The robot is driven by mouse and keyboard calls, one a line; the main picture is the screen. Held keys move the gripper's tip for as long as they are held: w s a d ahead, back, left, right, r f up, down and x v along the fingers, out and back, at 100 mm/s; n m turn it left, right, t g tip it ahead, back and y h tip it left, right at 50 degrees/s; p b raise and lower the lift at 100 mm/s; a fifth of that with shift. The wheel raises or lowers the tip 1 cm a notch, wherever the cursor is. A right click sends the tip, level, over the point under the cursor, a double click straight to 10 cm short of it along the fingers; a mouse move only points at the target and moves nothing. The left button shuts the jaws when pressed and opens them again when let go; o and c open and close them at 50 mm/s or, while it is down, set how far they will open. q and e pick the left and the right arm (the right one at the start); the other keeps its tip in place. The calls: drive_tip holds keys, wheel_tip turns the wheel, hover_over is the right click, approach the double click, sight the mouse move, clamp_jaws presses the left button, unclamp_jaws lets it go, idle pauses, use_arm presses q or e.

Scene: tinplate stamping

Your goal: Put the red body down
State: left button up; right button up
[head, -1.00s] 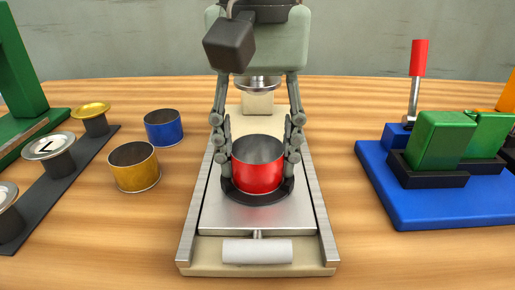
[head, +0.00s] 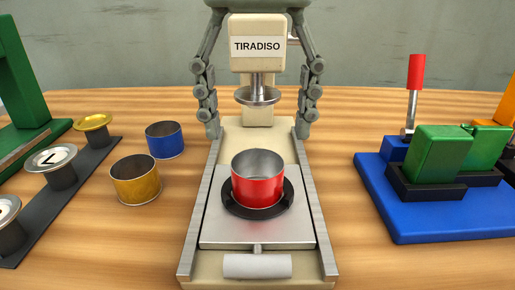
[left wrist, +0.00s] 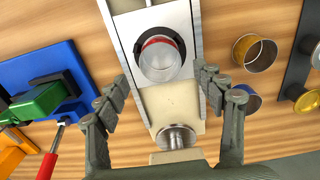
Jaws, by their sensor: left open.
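The red body (head: 257,184) is an open-topped red cup with a grey inside. It stands upright in the black ring holder (head: 257,212) on the metal sliding plate (head: 220,233) of the TIRADISO press (head: 257,58). My left gripper (head: 257,132) is open and empty, above and behind the red body, with its fingers wide apart on either side of the press head. In the left wrist view the red body (left wrist: 160,60) lies beyond my open fingertips (left wrist: 163,82), apart from them. My right gripper is not in view.
A yellow cup (head: 135,182) and a blue cup (head: 165,142) stand left of the press. A dark strip with several round stamps (head: 62,170) is further left. A blue base with green blocks and a red-handled lever (head: 415,75) is at the right.

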use_arm(q)
wheel_tip(320, 180, up, 6)
drive_tip(key=shift+f, duration=0.2)
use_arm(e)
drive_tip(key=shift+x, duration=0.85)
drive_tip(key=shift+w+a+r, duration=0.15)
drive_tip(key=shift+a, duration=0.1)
use_arm(q)
drive_tip(key=shift+c, duration=0.5)
